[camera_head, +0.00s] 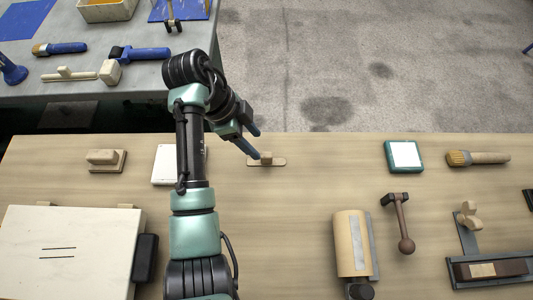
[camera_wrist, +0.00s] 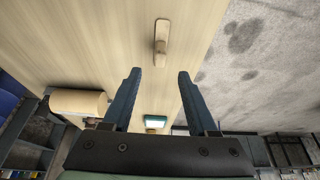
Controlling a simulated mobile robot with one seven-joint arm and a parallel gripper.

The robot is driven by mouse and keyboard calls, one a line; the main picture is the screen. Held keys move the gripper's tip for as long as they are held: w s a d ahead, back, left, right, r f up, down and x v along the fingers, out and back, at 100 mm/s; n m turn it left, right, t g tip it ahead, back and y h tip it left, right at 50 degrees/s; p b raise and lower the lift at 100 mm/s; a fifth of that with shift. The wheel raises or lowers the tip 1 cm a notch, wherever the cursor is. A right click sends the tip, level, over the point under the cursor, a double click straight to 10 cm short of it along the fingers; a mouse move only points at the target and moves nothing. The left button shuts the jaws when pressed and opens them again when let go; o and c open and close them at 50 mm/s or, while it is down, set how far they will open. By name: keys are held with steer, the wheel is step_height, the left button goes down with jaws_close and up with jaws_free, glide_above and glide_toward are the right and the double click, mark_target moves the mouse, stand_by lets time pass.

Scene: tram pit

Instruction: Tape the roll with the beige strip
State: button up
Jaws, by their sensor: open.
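A beige strip (camera_head: 278,162) with a small raised grip on it lies flat near the far edge of the wooden table; it also shows in the wrist view (camera_wrist: 161,48), beyond my fingertips. The roll (camera_head: 343,238) is a tan cylinder with a pale grey band along its top, lying at the front middle; its end shows at left in the wrist view (camera_wrist: 78,101). My gripper (camera_head: 256,143) is open and empty, with its fingers (camera_wrist: 158,74) pointing towards the strip. One fingertip overlaps the strip's near-left side in the head view; I cannot tell whether they touch.
A teal-framed white pad (camera_head: 404,156), a brush (camera_head: 482,158) and a ball-ended lever (camera_head: 402,222) stand to the right. A wooden block (camera_head: 105,160) and a large pale board (camera_head: 65,252) are at left. Bare table (camera_head: 300,200) lies between the strip and roll.

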mark_target(265, 154)
steer(key=x, duration=0.8)
steer(key=shift+p, duration=0.3)
jaws_close()
